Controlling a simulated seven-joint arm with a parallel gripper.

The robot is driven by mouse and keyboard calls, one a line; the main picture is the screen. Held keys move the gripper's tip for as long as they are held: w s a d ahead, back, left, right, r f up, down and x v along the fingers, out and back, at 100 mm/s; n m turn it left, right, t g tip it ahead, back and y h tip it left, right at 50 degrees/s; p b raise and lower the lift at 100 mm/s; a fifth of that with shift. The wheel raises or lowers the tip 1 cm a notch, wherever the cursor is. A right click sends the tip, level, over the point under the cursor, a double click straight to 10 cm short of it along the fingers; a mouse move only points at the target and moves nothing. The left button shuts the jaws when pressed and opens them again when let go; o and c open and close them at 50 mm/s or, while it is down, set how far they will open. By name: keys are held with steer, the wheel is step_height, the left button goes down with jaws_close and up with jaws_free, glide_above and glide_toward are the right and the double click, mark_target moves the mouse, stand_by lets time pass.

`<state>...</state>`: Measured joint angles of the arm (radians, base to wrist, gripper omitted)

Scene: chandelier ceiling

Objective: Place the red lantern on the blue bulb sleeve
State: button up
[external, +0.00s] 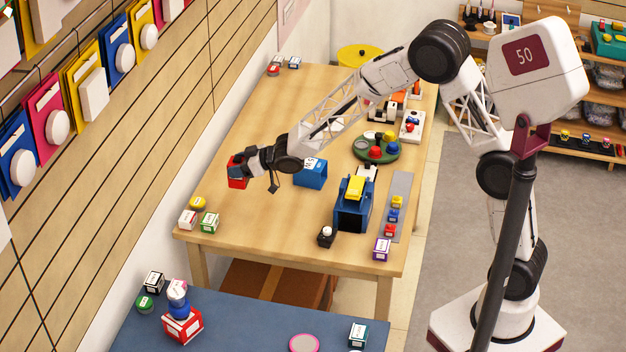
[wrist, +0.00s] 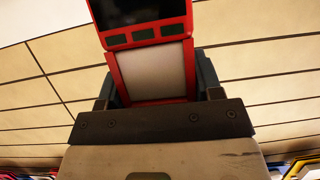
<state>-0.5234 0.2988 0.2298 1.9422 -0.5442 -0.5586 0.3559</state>
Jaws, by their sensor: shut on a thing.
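My gripper (external: 240,168) is shut on the red lantern (external: 237,183), held out over the table's left side. In the wrist view the lantern (wrist: 152,72) stands between my dark fingers, with a red frame, a pale panel and a dark window. Its lower end is hidden there. A blue box (external: 309,180) with a white label stands just right of my gripper, apart from the lantern. A larger dark blue block (external: 352,217) with a yellow piece on top stands further right. I cannot tell for sure which one is the blue bulb sleeve.
A round green tray (external: 360,153) with coloured pieces stands behind the blue objects. A grey strip (external: 400,190) with small blocks lies at the table's right edge. Small boxes (external: 210,221) sit at the near left corner. The table's middle front is mostly clear.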

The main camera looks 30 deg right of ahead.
steer(key=w+d+r+n+g+y, duration=0.1)
steer(key=d+r+n+g, duration=0.1)
steer(key=d, duration=1.1)
steer(key=w+d+r+n+g+y, duration=0.1)
steer(key=d+r, duration=0.4)
steer(key=d, duration=0.9)
steer(key=shift+n+g+y, duration=0.3)
steer(key=shift+n+g, duration=0.2)
steer(key=shift+n, duration=0.1)
step_height(320, 180, down, 6)
steer(key=shift+f, duration=0.15)
steer(key=shift+f, duration=1.8)
steer(key=shift+f, duration=0.15)
